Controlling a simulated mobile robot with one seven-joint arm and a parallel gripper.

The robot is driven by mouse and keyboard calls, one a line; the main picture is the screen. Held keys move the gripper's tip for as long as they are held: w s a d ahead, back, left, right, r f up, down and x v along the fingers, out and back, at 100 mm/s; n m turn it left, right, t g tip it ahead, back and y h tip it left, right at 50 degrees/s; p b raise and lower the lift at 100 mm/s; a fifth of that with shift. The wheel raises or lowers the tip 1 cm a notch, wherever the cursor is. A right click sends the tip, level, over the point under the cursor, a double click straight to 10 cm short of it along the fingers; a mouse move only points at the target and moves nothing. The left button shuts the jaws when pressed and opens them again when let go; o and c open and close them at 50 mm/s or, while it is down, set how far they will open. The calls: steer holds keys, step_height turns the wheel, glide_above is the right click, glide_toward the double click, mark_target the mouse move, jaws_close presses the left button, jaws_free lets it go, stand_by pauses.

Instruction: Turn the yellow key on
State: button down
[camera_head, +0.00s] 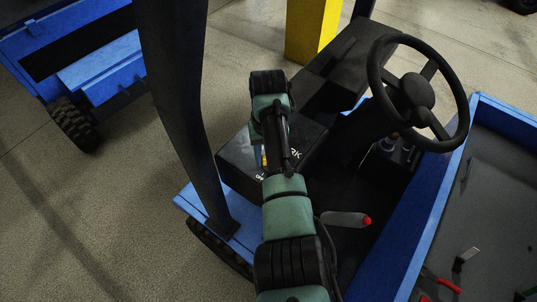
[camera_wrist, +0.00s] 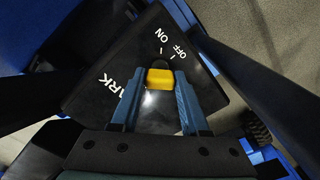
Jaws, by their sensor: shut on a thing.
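The yellow key (camera_wrist: 160,79) sits on a black panel (camera_wrist: 120,85) with white ON and OFF labels just above it in the wrist view. Two short tick marks stand by the labels; I cannot tell which one the key lines up with. My gripper (camera_wrist: 161,74) has its two blue fingers on either side of the key, shut on it. In the head view, a small bit of yellow shows beside my gripper (camera_head: 264,160) at the black box (camera_head: 238,152); my arm hides most of the rest.
A black steering wheel (camera_head: 418,92) stands to the right of the box. A dark post (camera_head: 178,95) rises close on the left. A lever with a red tip (camera_head: 345,219) lies right of my arm. Loose tools (camera_head: 440,280) lie in the blue-edged bed at right.

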steer(key=shift+c, duration=2)
jaws_free()
step_height(320, 180, up, 13)
steer(key=shift+p, duration=0.45)
